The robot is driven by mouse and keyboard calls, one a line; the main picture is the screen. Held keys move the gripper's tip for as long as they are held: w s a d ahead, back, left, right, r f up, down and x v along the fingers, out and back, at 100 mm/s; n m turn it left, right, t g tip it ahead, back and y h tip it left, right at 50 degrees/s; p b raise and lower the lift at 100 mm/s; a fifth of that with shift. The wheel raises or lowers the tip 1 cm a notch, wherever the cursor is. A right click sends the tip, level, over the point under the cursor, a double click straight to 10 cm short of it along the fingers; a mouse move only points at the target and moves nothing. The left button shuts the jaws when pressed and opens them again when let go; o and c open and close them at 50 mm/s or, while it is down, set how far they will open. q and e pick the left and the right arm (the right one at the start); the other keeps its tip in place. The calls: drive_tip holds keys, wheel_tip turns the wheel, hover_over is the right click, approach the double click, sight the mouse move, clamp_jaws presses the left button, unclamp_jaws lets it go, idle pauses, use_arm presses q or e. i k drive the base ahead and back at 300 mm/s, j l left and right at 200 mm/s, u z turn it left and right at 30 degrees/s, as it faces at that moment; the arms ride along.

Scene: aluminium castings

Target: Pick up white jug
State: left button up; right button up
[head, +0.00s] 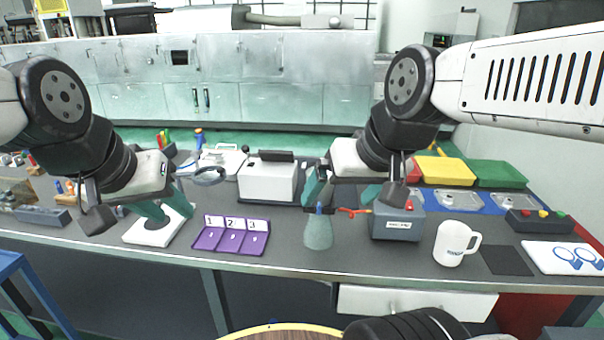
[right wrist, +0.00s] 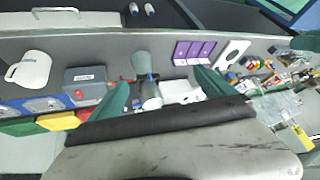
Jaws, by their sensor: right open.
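The jug also shows in the right wrist view (right wrist: 30,69) at the far left. My right gripper (head: 343,192) is open and empty above the bench, left of the jug and apart from it. Its two teal fingers (right wrist: 160,95) are spread in the right wrist view. My left gripper (head: 167,207) has its teal fingers apart, above a white plate at the left, far from the jug.
A grey box with a red button (head: 397,224) stands just left of the jug. A green-grey flask (head: 318,233) and a purple numbered tray (head: 230,238) are further left. A dark mat (head: 506,260) and a white board (head: 562,257) lie to the right.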

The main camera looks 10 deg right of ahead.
sight(453, 238)
drive_tip(key=l+z, duration=0.1)
drive_tip(key=z, duration=0.65)
drive_tip(key=l+z, duration=0.15)
drive_tip(key=z, duration=0.65)
drive_tip(key=i+u, duration=0.35)
drive_tip(key=k+l, duration=0.05)
drive_tip(key=k, duration=0.05)
